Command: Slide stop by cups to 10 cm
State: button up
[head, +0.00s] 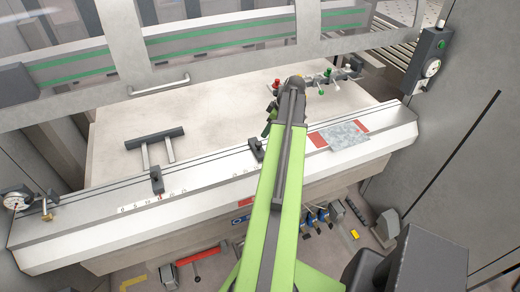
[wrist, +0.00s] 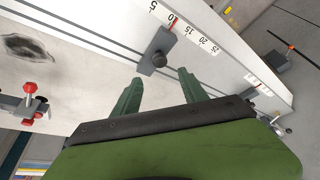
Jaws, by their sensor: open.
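The stop by the cups shows in the wrist view as a dark grey block with a black knob (wrist: 158,52), on the slotted pale rail. Its end toward the scale (wrist: 188,36) lies close to the red mark at 10; exact alignment is hard to tell. In the head view the same stop (head: 256,150) is partly behind my arm. My gripper (wrist: 159,76) is open and empty, its two green fingers apart. The stop stands just beyond the fingertips, roughly between their lines, with no contact visible.
Another black-knobbed stop (head: 157,181) stands left on the rail, near a T-shaped grey bar (head: 155,139). A red-topped fitting (wrist: 30,88) is in the wrist view. A grey sheet (head: 343,136) lies to the right. The rail between the stops is clear.

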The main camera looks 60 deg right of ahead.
aim_at(259, 143)
jog(key=b+x, duration=0.8)
jog(key=x, duration=0.2)
jog(key=shift+f, duration=0.1)
grip_shut()
dwell(1.0)
